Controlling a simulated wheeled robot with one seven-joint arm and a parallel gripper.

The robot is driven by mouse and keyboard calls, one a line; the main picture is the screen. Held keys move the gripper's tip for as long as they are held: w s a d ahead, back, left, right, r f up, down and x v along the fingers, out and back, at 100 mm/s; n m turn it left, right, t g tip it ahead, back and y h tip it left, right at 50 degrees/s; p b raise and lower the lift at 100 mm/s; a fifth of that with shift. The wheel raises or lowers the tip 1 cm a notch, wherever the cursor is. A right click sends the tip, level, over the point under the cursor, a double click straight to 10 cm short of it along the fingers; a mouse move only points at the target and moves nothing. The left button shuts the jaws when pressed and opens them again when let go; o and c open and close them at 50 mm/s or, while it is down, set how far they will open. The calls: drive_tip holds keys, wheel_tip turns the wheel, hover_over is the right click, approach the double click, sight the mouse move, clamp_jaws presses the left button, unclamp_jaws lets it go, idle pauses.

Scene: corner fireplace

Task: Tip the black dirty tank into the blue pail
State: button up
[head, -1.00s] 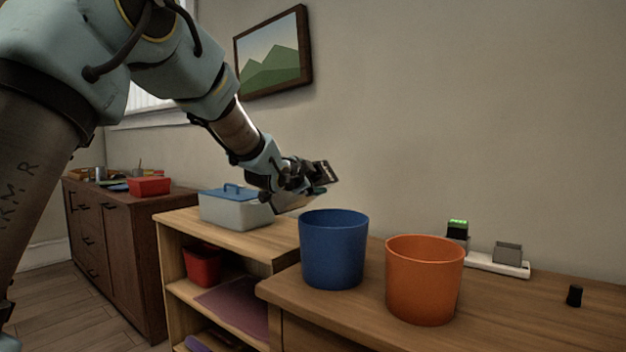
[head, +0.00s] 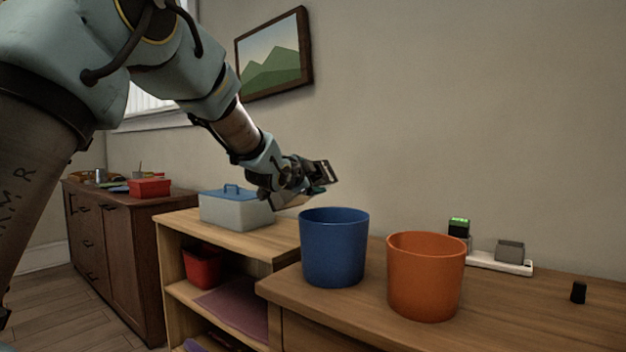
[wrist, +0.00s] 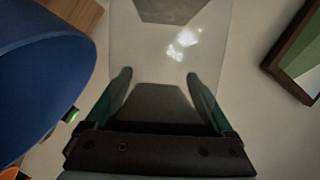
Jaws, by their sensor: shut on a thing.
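My gripper (head: 316,188) is shut on a tank, up behind and left of the blue pail's rim. In the wrist view the tank (wrist: 150,58) is a clear, see-through box between my two green fingers (wrist: 158,76), with dark patches at its far end and between the fingers. In the head view my gripper mostly hides it. The blue pail (head: 333,252) stands upright and open on the wooden counter. Its side also shows close by at the left of the wrist view (wrist: 40,90). I cannot see inside the pail.
An orange pail (head: 426,280) stands just right of the blue one. A white dock (head: 490,262) with a green-lit block is behind it, and a small black item (head: 578,292) lies right. A blue-lidded box (head: 236,209) sits on the shelf unit at left.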

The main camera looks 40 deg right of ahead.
drive_tip(key=shift+w+f+m+t+b, duration=0.2)
drive_tip(key=shift+f+m+t+b, duration=0.45)
drive_tip(key=shift+b, duration=2.35)
drive_tip(key=shift+a+m+b, duration=0.1)
drive_tip(key=shift+m+b, duration=0.65)
drive_tip(key=shift+b, duration=0.7)
drive_tip(key=shift+w+f+m+h+b, duration=0.1)
drive_tip(key=shift+f+m+h+b, duration=0.35)
drive_tip(key=shift+b, duration=1.2)
drive_tip(key=shift+f+m+b, duration=0.2)
drive_tip(key=shift+m+b, duration=0.35)
drive_tip(key=shift+b, duration=1.1)
